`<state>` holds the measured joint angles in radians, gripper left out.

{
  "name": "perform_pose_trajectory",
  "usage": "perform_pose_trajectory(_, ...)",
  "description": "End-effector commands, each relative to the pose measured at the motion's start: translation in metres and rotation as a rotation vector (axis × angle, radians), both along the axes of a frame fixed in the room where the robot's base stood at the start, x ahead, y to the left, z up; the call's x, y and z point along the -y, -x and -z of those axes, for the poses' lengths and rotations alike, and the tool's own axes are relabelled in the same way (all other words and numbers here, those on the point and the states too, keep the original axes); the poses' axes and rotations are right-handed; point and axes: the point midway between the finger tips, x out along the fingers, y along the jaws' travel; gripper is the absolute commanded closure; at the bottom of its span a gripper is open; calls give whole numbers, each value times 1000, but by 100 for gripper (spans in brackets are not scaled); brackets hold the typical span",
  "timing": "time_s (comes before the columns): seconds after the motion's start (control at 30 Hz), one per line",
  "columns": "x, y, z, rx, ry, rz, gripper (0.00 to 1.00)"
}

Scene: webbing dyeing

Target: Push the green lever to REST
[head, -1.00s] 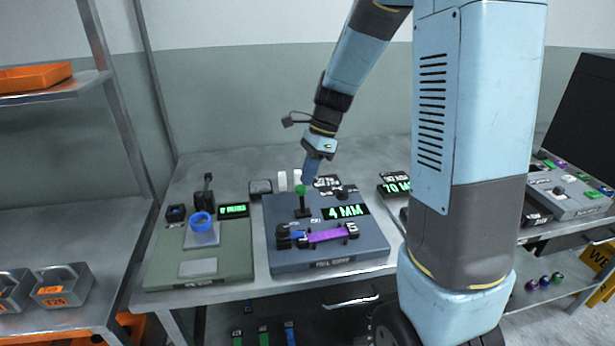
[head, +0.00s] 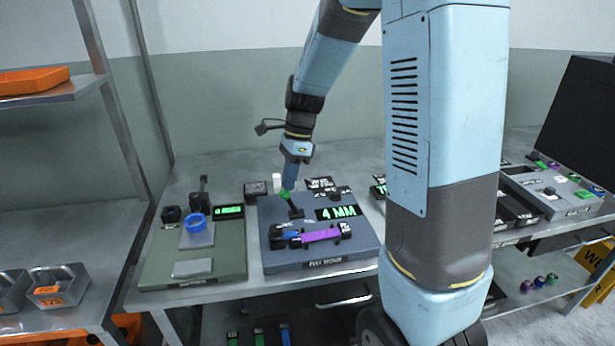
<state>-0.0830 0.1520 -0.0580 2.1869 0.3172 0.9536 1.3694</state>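The green lever (head: 285,195) has a green knob on a dark stem. It stands on the blue-grey machine (head: 330,259) and tilts to the left, toward the back. My gripper (head: 290,184) points down at the knob and appears to touch it from above and behind. Its fingers look close together, but the opening cannot be made out at this size. The machine's display (head: 338,212) reads "4 MM". A purple and blue webbing piece (head: 318,236) lies in front of the lever. The small lever labels are too small to read.
A green machine (head: 160,262) with a blue ring (head: 195,222) stands to the left. A white cylinder (head: 276,182) and dark label blocks stand behind the lever. A grey panel with coloured buttons (head: 553,194) is at the right. The bench behind the machines is largely clear.

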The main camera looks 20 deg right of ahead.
Motion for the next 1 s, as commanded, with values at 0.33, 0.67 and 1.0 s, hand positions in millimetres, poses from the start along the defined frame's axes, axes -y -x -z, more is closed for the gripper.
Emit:
perform_pose_trajectory(0.33, 11, 0, -6, 1, 0, 4, 100)
perform_pose_trajectory(0.67, 40, -6, -55, 4, 0, 1, 100)
perform_pose_trajectory(1.0, 48, -13, -107, 1, 0, 0, 100)
